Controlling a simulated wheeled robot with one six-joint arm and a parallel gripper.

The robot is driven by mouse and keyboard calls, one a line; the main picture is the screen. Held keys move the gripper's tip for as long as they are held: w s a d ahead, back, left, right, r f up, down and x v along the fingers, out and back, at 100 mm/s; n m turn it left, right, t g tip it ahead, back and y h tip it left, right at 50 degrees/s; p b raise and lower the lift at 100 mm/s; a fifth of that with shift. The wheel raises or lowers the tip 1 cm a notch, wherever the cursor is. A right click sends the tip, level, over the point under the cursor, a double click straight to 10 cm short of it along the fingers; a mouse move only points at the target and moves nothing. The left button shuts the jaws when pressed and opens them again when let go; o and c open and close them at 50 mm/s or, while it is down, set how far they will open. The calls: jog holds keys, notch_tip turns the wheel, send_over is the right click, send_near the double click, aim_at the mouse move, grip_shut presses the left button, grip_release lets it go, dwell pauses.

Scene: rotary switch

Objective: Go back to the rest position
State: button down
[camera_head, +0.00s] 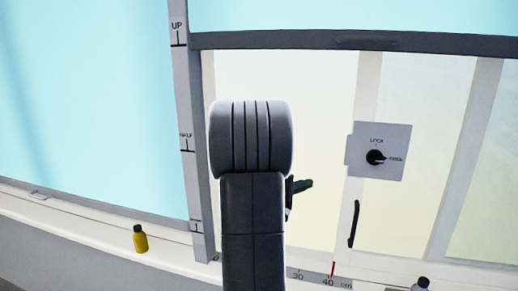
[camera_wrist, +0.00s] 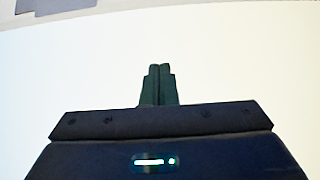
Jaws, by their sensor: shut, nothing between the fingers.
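My gripper (camera_wrist: 160,70) is shut and empty in the wrist view, its two dark green fingers pressed together against a plain cream surface. In the head view my gripper (camera_head: 308,184) shows just right of my dark arm, which hides most of it. A rotary switch (camera_head: 376,157) with a black knob sits on a pale square plate (camera_head: 396,138) to the right of my gripper, apart from it. The knob's pointer faces right, toward a small label I cannot read well.
A black door handle (camera_head: 354,224) is below the switch. A yellow bottle (camera_head: 140,239) with a black cap stands on the ledge at lower left. A grey frame bar (camera_head: 430,42) crosses the top. A ruler strip (camera_head: 312,276) lies along the bottom. Another dark-capped item (camera_head: 422,283) is at lower right.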

jog(key=w+b+v, duration=0.1)
jog(key=b+v, duration=0.1)
jog(key=v, duration=0.7)
jog(key=shift+a+b, duration=0.35)
jog(key=shift+a, duration=0.05)
